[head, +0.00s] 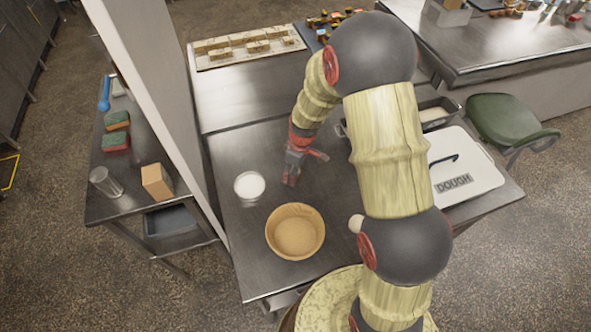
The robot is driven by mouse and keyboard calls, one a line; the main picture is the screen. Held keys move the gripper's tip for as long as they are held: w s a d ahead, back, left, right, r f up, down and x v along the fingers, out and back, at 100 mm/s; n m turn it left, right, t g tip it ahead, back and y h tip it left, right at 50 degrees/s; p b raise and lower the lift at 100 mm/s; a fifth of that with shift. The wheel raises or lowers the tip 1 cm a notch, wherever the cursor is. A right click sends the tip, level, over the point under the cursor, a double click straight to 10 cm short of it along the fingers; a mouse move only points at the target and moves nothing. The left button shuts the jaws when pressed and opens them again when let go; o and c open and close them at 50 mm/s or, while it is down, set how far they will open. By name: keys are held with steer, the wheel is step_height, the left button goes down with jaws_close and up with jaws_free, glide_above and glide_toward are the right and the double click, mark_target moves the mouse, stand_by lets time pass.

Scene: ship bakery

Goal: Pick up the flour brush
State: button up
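I cannot make out a flour brush in the head view; my arm covers part of the steel worktable (240,218) and may hide it. My gripper (305,171) is low over the middle of this worktable, right of a small bowl of white powder (249,185) and behind a larger tan bowl (296,232). Its fingers look spread apart, with nothing seen between them. I cannot tell whether the fingertips touch the table. A pale rounded knob (356,223) shows beside my arm's lower joint; I cannot tell what it belongs to.
A white lidded box marked DOUGH (463,172) stands at the right, before a dark pan (435,114). A partition (158,80) separates a left side table with sponges (116,142), a metal cup (105,182) and a tan block (157,182). A green stool (505,120) stands right.

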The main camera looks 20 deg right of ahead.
steer(key=c, duration=1)
steer(key=shift+c, duration=0.2)
steer(key=shift+r, duration=0.15)
